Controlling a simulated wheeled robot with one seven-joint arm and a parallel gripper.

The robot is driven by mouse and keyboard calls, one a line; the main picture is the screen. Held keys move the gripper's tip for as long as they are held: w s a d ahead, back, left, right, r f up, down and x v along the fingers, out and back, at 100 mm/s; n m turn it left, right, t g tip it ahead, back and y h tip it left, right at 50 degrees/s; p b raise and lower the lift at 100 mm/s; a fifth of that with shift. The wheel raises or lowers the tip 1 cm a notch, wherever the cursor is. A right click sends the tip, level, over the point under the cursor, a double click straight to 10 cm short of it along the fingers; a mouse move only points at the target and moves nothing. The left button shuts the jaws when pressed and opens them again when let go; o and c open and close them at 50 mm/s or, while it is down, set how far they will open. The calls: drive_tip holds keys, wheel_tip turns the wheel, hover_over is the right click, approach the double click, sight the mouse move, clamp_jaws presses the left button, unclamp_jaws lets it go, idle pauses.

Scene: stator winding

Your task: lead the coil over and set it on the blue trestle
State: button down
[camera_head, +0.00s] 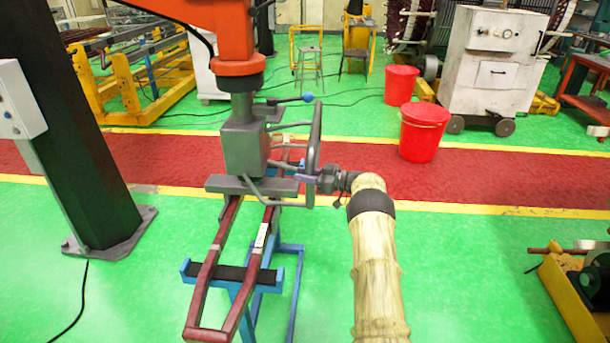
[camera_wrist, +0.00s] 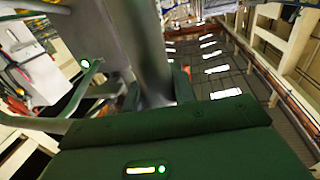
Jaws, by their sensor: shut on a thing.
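The dark red coil (camera_head: 204,277), a long narrow loop, hangs below the grey clamp head (camera_head: 243,150) of an orange lifting arm (camera_head: 236,68). Its near end extends over the blue trestle (camera_head: 276,279), across the dark pad on top. I cannot tell whether the coil touches the pad. My gripper (camera_head: 322,181) is shut on the grey hoop handle (camera_head: 315,137) at the right side of the clamp head. In the wrist view, a grey bar (camera_wrist: 148,50) stands between my gripper's fingers (camera_wrist: 158,92). The coil's far end is hidden behind the clamp head.
A black post (camera_head: 85,150) stands at left, with a cable on the floor. Red bins (camera_head: 425,132), a white wheeled cabinet (camera_head: 492,65) and a yellow frame (camera_head: 135,75) stand behind. A yellow machine (camera_head: 570,295) is at right. Green floor (camera_head: 480,270) is clear right of my arm.

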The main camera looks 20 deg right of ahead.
drive_tip(key=shift+a+f+b, duration=0.15)
drive_tip(key=shift+f+b, duration=0.25)
drive_tip(key=shift+f, duration=0.15)
idle(0.4)
drive_tip(key=shift+s+f+b, duration=0.15)
drive_tip(key=shift+f+b, duration=0.25)
drive_tip(key=shift+f, duration=0.4)
idle(0.7)
drive_tip(key=c, duration=1.5)
unclamp_jaws()
drive_tip(key=o, duration=0.4)
drive_tip(key=shift+w, duration=0.25)
drive_tip(key=shift+o, duration=0.2)
drive_tip(key=b+v, duration=0.4)
drive_tip(key=v, duration=1.3)
drive_tip(key=shift+s+d+r, duration=0.25)
drive_tip(key=shift+r, duration=0.05)
